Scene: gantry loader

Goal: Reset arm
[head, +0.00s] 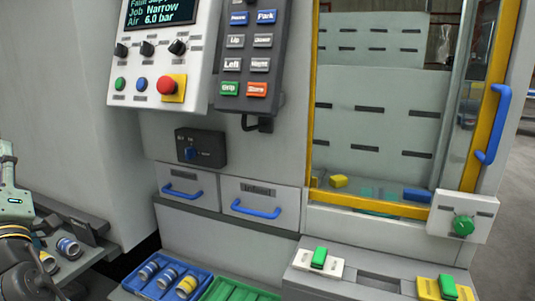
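Part of my arm (14,205) shows at the left edge, pale above and dark below. I cannot make out my gripper's fingers in this view.
A control panel with a red stop button (171,86) and a hanging pendant (254,60) are on the grey machine. A yellow-framed door (309,110) with a blue handle (494,124) is at right. Blue (128,285) and green (240,291) bins stand in front. A side shelf (88,262) holds cylinders.

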